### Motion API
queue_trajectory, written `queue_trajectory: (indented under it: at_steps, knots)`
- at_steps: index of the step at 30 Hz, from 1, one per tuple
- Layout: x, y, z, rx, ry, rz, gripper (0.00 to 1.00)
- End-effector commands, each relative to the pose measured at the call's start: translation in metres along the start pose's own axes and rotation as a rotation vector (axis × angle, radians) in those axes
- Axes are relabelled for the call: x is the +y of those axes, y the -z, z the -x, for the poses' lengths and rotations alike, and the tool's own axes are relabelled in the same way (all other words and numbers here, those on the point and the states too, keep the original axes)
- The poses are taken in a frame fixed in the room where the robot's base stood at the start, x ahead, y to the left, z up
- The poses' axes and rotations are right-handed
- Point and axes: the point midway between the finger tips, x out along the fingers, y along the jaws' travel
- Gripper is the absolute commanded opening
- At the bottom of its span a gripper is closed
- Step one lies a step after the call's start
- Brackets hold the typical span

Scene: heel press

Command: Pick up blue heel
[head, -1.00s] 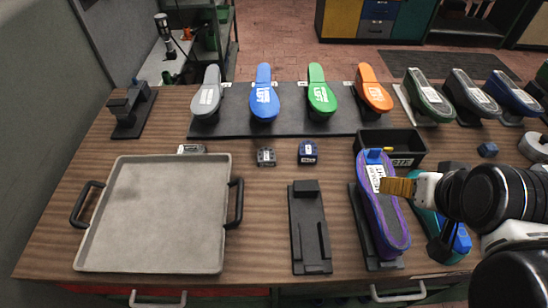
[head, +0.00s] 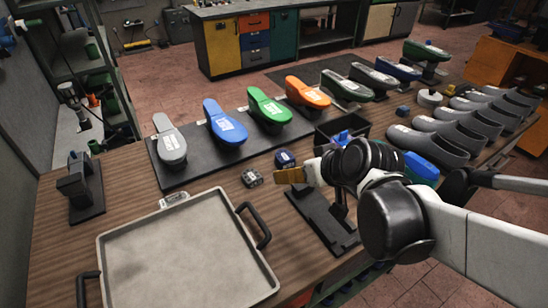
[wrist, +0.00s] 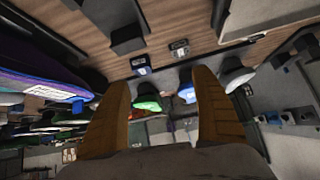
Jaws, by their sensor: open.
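A small dark blue block with a white label (head: 285,158), which looks like the blue heel, lies on the wooden table beside a small grey block (head: 252,177). It also shows in the wrist view (wrist: 140,66), ahead of my fingers. A larger blue foot-shaped piece (head: 226,122) stands on the black mat behind. My gripper (head: 290,175) appears just in front of the blue block in the head view; its height above the table is hard to tell. In the wrist view its two ochre fingers (wrist: 163,80) are apart with nothing between them.
A grey tray (head: 185,255) with black handles fills the front left. A black fixture (head: 322,217) lies below my arm. Grey, green and orange foot-shaped pieces line the black mat (head: 205,172). A black bin (head: 345,125) stands behind my wrist; several grey shoes are at right.

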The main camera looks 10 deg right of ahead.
Motion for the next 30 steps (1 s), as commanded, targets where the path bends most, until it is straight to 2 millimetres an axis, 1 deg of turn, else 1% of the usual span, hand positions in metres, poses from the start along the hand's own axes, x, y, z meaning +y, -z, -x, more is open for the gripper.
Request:
queue_trajectory:
  at_steps: [1,5,6,10,13,18,22,27,30]
  knots:
    - [0.005,0.003,-0.013,0.023,0.01,0.006,0.76]
    - [0.019,0.011,-0.049,0.105,0.041,0.04,0.76]
    - [0.025,0.012,-0.06,0.135,0.048,0.052,0.76]
    - [0.043,0.014,-0.091,0.229,0.058,0.086,0.76]
    - [0.054,0.013,-0.105,0.282,0.055,0.106,0.76]
    - [0.062,0.012,-0.115,0.324,0.049,0.124,0.76]
    - [0.061,0.015,-0.128,0.327,0.05,0.127,0.76]
    - [0.06,0.023,-0.155,0.326,0.05,0.126,0.76]
    - [0.058,0.028,-0.167,0.326,0.051,0.126,0.76]
